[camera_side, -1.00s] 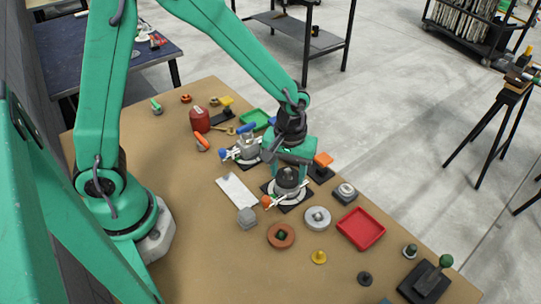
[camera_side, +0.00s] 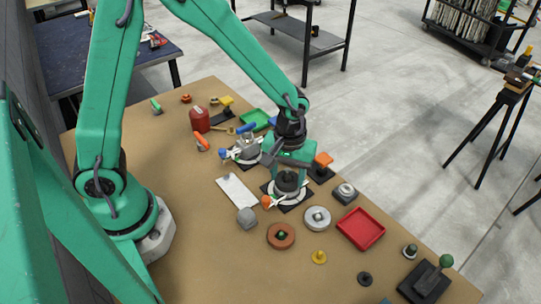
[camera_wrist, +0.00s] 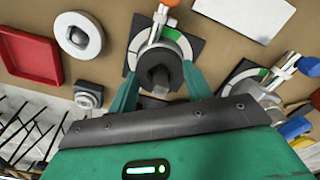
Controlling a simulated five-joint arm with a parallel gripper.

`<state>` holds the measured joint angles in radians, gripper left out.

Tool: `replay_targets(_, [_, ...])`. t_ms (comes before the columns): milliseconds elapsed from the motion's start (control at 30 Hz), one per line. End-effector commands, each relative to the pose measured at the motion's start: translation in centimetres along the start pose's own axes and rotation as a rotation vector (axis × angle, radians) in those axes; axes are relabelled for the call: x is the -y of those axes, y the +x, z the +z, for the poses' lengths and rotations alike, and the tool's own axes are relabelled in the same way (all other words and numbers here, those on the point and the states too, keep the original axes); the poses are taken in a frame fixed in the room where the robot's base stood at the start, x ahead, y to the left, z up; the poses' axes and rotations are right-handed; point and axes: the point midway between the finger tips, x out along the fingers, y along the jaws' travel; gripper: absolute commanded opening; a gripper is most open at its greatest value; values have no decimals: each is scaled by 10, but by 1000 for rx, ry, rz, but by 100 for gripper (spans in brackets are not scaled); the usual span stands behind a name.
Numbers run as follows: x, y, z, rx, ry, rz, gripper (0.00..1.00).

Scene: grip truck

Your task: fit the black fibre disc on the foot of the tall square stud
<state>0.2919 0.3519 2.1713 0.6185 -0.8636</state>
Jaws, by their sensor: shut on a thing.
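My gripper (camera_side: 288,180) points down with its two green fingers closed on a thick dark round piece (camera_wrist: 160,58), which looks like the black fibre disc. It is over the middle of a black square base (camera_side: 301,203) with a pale ring and an orange-handled clamp (camera_wrist: 168,5). A squarish post with a grey end (camera_wrist: 160,90) shows at the middle of the dark piece and looks like the tall square stud. I cannot tell whether the disc touches the base; the fingers hide part of it.
A similar base with a blue-handled clamp (camera_wrist: 300,128) and grey block stands close by. A pale ring (camera_side: 317,218), a grey stepped piece (camera_side: 345,192), a red tray (camera_side: 361,229), an orange-topped piece (camera_side: 322,161) and a white plate (camera_side: 237,190) surround the base. Open board lies nearer the arm's foot.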

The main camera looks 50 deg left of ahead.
Motion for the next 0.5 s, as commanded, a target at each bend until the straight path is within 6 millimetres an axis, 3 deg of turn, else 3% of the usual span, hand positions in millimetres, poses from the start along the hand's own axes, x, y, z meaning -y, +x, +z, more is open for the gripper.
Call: replay_targets(500, [0,3,0,0,0,0,28])
